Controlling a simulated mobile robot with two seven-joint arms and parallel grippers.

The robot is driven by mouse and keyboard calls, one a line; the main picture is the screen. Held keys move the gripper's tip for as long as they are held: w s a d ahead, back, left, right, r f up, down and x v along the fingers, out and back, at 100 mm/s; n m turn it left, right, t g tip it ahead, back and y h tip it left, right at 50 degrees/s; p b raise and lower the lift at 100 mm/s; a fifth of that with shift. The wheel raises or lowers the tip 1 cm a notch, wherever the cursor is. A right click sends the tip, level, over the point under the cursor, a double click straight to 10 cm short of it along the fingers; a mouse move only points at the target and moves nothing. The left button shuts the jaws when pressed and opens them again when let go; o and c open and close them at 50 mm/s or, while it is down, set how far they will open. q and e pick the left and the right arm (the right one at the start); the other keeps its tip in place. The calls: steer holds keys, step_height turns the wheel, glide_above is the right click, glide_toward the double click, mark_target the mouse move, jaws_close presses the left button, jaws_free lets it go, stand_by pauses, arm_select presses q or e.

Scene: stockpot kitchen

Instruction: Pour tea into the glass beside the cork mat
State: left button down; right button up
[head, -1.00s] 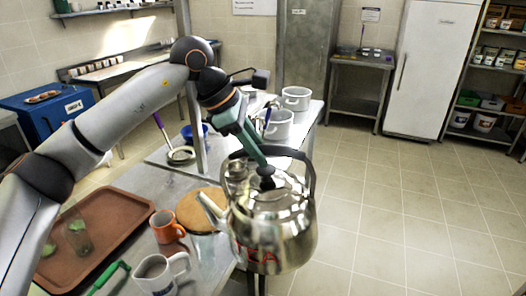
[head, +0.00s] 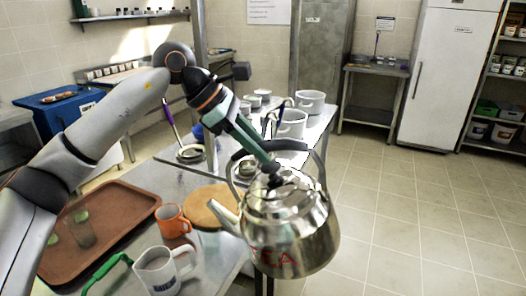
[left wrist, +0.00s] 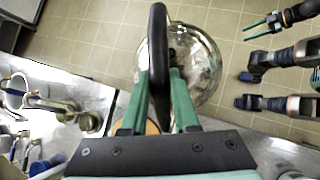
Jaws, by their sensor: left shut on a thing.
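A shiny steel kettle (head: 290,230) with red lettering and a dark arched handle hangs from my left gripper (head: 268,172), near the table's right edge. It looks roughly upright, its spout (head: 225,215) pointing left over the cork mat's right side. In the left wrist view the gripper (left wrist: 160,80) is shut on the black handle, with the kettle (left wrist: 205,65) beyond. The round cork mat (head: 203,207) lies on the metal table. No glass shows clearly beside the mat; the kettle hides part of that area. My right gripper (left wrist: 263,32) shows its fingers apart, empty.
An orange mug (head: 172,221) and a white mug (head: 157,272) stand left of the mat. A brown tray (head: 120,205) holds a glass (head: 80,232). A green-handled thing (head: 105,272) lies in front. Pots (head: 291,123) stand further back. Floor right of the table is clear.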

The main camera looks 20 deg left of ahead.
mark_target(239, 151)
arm_select(q)
steer(key=shift+a+f+h+b, duration=0.3)
steer(key=shift+a+b, duration=0.1)
steer(key=shift+b, duration=0.5)
steer(key=shift+s+a+r+t+h+b, duration=0.15)
steer(key=shift+a+t+h+b, duration=0.15)
steer(key=shift+a+b, duration=0.3)
steer(key=shift+s+a+h+b, duration=0.1)
steer(key=shift+a+h+b, duration=0.3)
steer(key=shift+b, duration=0.4)
steer(key=shift+s+a+r+h+b, duration=0.15)
steer(key=shift+a+h+b, duration=0.3)
steer(key=shift+b, duration=0.25)
steer(key=shift+a+r, duration=0.15)
steer(key=shift+r, duration=0.05)
arm_select(e)
steer(key=shift+n+y, duration=0.3)
steer(key=shift+y, duration=0.2)
steer(key=a+f, duration=0.1)
steer(key=w+a+f, duration=0.1)
steer(key=a+f, duration=0.1)
steer(key=f, duration=0.1)
steer(key=shift+w, duration=0.25)
steer(key=shift+d, duration=0.2)
